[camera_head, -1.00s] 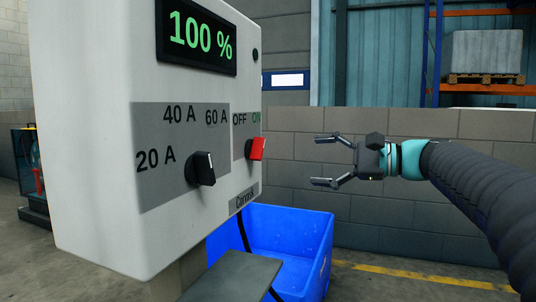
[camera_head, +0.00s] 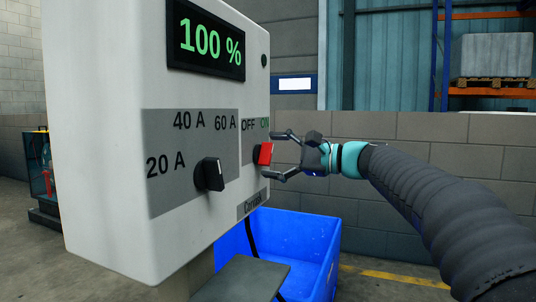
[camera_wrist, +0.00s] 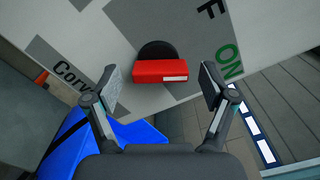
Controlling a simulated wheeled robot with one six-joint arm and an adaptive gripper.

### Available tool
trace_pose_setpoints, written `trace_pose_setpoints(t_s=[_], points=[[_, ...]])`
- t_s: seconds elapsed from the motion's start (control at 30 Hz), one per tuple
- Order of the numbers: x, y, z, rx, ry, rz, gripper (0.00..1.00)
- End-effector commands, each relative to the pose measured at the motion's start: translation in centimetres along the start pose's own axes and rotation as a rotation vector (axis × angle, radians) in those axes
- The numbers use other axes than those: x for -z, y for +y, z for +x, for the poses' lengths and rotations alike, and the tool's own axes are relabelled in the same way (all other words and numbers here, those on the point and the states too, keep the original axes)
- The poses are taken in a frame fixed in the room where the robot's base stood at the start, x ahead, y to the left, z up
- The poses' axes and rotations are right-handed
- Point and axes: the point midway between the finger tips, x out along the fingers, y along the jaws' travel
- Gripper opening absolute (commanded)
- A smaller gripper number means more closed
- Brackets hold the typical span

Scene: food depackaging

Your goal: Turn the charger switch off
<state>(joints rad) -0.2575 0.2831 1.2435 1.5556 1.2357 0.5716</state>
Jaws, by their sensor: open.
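The charger (camera_head: 110,70) is a white box with a lit display reading 100 %. Its red switch (camera_head: 264,153) sits at the right of the front panel, below the OFF and ON labels, and looks turned toward the green ON. In the wrist view the red switch (camera_wrist: 160,70) with its black round base lies ahead, between the two fingertips. My gripper (camera_head: 274,155) is open, its fingers pointing at the panel, one above and one below the switch in the head view. The fingers appear apart from the switch; exact contact depth is hard to tell.
A black current knob (camera_head: 210,175) stands out left of the switch, by the 20 A, 40 A and 60 A labels. A blue bin (camera_head: 315,240) is below and behind the charger. A grey block wall (camera_head: 420,190) is behind my arm.

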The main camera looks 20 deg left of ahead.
Motion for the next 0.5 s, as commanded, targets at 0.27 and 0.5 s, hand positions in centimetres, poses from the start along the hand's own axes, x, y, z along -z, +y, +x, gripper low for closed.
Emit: trace_pose_setpoints(t_s=[0.27,0.5], points=[[-0.05,-0.03,1.27,0.000,0.001,-0.001,0.83],[-0.03,-0.02,1.27,0.000,0.001,-0.001,0.73]])
